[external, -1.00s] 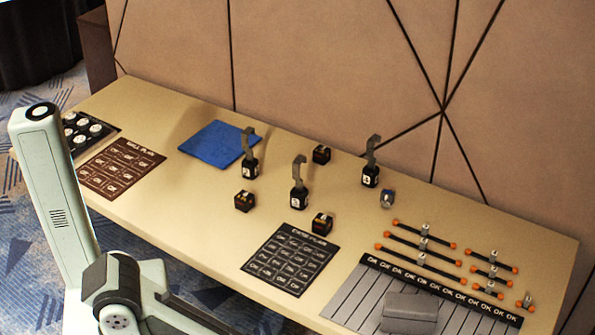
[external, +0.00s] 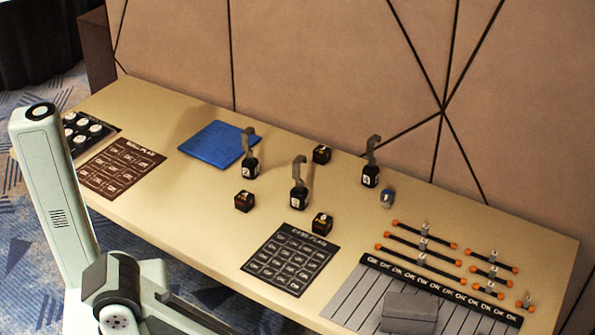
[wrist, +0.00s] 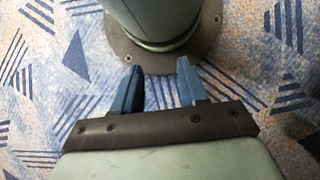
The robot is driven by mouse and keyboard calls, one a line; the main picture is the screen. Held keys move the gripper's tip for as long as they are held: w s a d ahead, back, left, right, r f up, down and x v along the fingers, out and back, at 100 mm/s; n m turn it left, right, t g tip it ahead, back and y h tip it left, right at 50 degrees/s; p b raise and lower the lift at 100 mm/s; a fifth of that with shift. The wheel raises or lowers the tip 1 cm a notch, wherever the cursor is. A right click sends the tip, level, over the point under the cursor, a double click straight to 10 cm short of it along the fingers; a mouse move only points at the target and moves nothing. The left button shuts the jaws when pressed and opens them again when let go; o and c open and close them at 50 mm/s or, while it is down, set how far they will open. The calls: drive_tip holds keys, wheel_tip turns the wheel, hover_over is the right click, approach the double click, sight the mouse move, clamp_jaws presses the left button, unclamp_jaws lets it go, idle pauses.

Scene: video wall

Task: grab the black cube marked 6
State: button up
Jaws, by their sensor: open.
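Three small black cubes stand on the beige table: one at the front middle (external: 322,223), one to its left (external: 244,200) and one at the back (external: 321,154). Their top marks are tiny. The front middle one seems to read 6, but I cannot be sure. My gripper (wrist: 160,85) shows in the wrist view with its two blue fingers apart and nothing between them. It is over the patterned carpet by my base, away from the table. The gripper itself is out of the external view, and no cube shows in the wrist view.
Black blocks with tall grey hooks stand near the cubes: left (external: 250,168), middle (external: 299,197) and right (external: 370,176). A blue pad (external: 217,144) lies behind left. A dark printed card (external: 291,259) lies in front. Orange-ended bars (external: 420,240) lie right.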

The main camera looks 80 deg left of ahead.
drive_tip(key=shift+o, duration=0.2)
idle(0.3)
drive_tip(key=o, duration=0.7)
